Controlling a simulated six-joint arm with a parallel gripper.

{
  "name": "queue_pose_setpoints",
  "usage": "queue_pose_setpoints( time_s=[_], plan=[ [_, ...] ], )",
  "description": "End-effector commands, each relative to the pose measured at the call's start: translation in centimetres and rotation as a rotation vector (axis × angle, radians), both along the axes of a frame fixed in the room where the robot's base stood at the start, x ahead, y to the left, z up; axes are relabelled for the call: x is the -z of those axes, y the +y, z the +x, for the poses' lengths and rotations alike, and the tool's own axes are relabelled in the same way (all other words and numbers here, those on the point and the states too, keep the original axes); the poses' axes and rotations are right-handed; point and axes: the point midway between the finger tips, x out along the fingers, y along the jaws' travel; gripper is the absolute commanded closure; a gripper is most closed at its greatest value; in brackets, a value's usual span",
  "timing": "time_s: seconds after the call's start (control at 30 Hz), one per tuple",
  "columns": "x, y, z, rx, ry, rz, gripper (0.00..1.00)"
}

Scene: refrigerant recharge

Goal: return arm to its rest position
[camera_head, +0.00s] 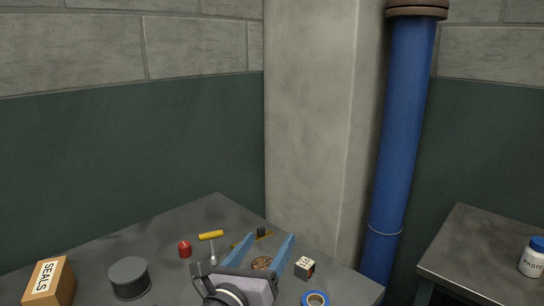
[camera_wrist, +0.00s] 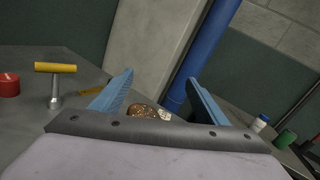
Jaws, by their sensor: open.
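My gripper (camera_head: 270,237) is over the near part of the grey workbench (camera_head: 185,218) in the head view, its two blue fingers spread apart. In the wrist view, my gripper (camera_wrist: 161,77) has nothing between its fingers that they touch. A copper-coloured round item (camera_head: 261,263) shows in the gap between the fingers, and it also shows low in the wrist view (camera_wrist: 140,111). The gripper body hides part of the bench beneath it.
Around the gripper are a yellow-handled tool (camera_head: 210,235), red cylinder (camera_head: 185,250), dark grey cylinder (camera_head: 129,279), SEALS box (camera_head: 42,284), small labelled cube (camera_head: 305,268) and blue ring (camera_head: 305,299). A blue pipe (camera_head: 403,130) stands behind. A paste jar (camera_head: 532,259) sits on the right table.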

Motion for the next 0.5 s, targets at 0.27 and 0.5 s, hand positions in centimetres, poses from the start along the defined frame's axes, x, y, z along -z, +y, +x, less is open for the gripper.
queue_pose_setpoints(
  time_s=[0.27, 0.5],
  plan=[
    [0.2, -8.2, -1.2, 0.238, 0.139, 0.006, 0.32],
    [4.6, -16.2, -2.1, 0.473, 0.214, 0.293, 0.32]
  ],
)
